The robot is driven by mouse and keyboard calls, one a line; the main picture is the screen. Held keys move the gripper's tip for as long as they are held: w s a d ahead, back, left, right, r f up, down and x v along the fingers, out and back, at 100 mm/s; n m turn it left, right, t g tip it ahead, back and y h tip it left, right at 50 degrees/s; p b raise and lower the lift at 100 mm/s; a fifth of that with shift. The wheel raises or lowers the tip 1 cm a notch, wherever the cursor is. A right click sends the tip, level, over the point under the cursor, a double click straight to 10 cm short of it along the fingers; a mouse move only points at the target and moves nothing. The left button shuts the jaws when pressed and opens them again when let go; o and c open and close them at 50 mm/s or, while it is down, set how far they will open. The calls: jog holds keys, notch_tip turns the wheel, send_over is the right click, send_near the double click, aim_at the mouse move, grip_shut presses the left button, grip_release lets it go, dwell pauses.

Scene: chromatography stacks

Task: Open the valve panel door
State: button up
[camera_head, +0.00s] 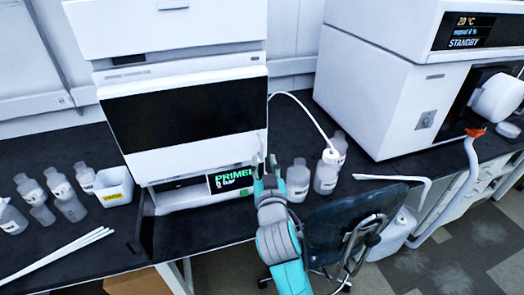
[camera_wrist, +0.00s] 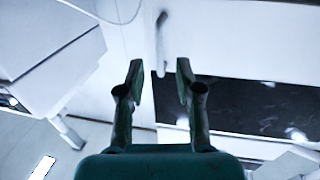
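The valve panel door looks to be the white front with a wide black window (camera_head: 185,115) on the middle unit of the stack. In the wrist view its white face (camera_wrist: 215,45) and dark window (camera_wrist: 250,105) fill the right side. A slim upright handle (camera_wrist: 161,35) stands on the white face; its near end shows between my fingertips, and contact cannot be told. My gripper (camera_head: 264,161) is at the lower right corner of the door in the head view. In the wrist view my gripper (camera_wrist: 160,70) is open, its two fingers apart. The door looks shut.
A display reading PRIMED (camera_head: 232,180) sits below the door. Bottles (camera_head: 298,180) and a white tube stand right of my gripper. A chair (camera_head: 350,220) is beside my arm. A white bin (camera_head: 114,186) and several bottles stand at left. A large instrument (camera_head: 375,95) is at right.

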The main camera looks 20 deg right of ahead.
aim_at(262, 152)
jog(key=w, duration=0.2)
jog(key=w+d, duration=0.1)
jog(key=w, duration=0.2)
jog(key=shift+w, duration=0.25)
grip_shut()
